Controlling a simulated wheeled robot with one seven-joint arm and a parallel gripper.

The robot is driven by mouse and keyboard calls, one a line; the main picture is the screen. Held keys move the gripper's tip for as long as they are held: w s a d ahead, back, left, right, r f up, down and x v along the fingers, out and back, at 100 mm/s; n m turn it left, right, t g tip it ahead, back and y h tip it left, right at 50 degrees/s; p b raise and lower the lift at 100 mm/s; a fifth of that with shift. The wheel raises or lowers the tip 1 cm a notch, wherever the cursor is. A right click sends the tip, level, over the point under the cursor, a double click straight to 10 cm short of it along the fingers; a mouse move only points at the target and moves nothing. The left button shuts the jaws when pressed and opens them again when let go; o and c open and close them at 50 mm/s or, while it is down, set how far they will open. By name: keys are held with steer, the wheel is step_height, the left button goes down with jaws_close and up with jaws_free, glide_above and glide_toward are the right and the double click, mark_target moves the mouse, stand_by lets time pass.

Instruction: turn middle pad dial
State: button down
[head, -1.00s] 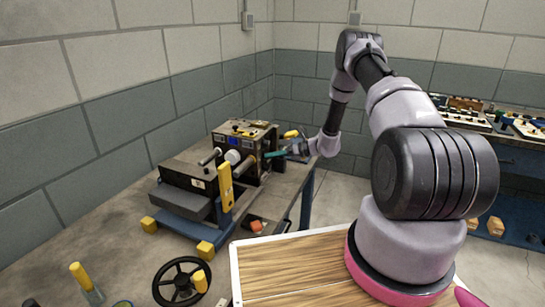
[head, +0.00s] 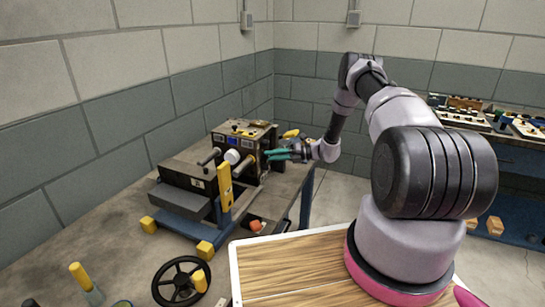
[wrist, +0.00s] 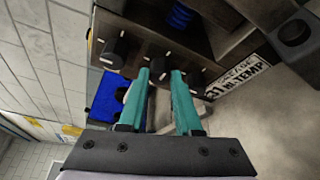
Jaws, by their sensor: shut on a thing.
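In the wrist view a dark panel (wrist: 140,30) carries a row of dark dials with pale marks. The middle dial (wrist: 159,69) sits between the tips of my gripper's two teal fingers (wrist: 160,75), and the fingers are shut on it. The left dial (wrist: 115,47) is clear of the fingers, and another dial (wrist: 195,80) shows just right of them. In the head view my gripper (head: 268,154) reaches the right side of the box-shaped controller (head: 243,134) on the bench. The dials are too small to make out there.
The machine's yellow upright (head: 225,187) stands left of my gripper. A black handwheel (head: 180,282) is in front. A bench with trays (head: 490,120) is at the right.

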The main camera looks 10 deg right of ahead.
steer(key=shift+d, duration=0.1)
stand_by(0.3)
steer(key=c, duration=0.6)
jaws_free()
steer(key=shift+d, duration=0.1)
steer(key=v, duration=1)
steer(key=shift+d, duration=0.25)
steer(key=shift+s, duration=0.1)
steer(key=shift+r, duration=0.1)
